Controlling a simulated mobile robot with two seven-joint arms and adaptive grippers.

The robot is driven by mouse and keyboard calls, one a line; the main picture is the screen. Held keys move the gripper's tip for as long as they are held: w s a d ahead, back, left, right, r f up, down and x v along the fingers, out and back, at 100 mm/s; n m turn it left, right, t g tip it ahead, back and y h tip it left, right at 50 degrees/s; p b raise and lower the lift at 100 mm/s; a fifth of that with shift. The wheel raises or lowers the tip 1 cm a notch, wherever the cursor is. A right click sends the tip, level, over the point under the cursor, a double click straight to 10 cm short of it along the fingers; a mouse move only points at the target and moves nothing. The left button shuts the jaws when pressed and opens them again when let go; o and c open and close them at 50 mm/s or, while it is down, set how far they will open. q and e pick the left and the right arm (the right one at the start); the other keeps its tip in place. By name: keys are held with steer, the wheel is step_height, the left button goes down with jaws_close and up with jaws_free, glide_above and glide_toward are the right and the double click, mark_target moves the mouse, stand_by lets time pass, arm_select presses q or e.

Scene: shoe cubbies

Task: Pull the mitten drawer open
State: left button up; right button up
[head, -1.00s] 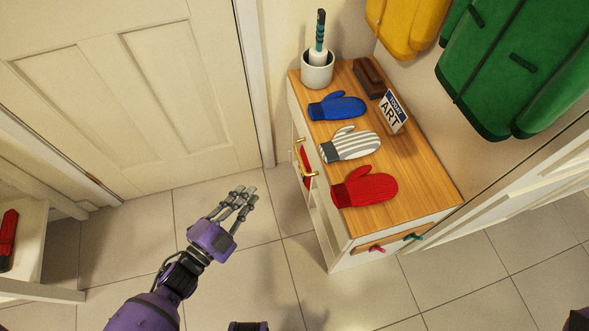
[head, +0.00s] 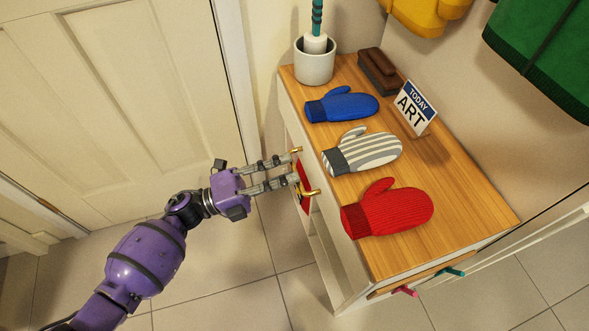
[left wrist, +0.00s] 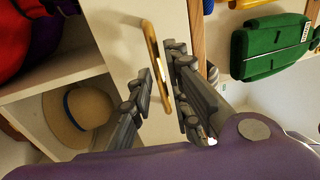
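The mitten drawer has a white front (left wrist: 125,25) with a brass bar handle (left wrist: 157,65), on the left side of the wood-topped cabinet in the head view. The drawer looks shut. The handle also shows in the head view (head: 310,192), partly hidden by my fingers. My left gripper (head: 294,168) is at the handle with its fingers spread. In the left wrist view its fingers (left wrist: 162,75) lie on either side of the bar, with gaps visible; contact is unclear. My right gripper is not in view.
A blue mitten (head: 342,105), a striped mitten (head: 365,152) and a red mitten (head: 392,210) lie on the cabinet top (head: 450,200). A pot (head: 314,65), brush (head: 379,70) and sign (head: 415,108) stand behind. A straw hat (left wrist: 80,115) sits in a cubby below.

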arm_select(q)
steer(key=shift+x, duration=1.3)
jaws_close()
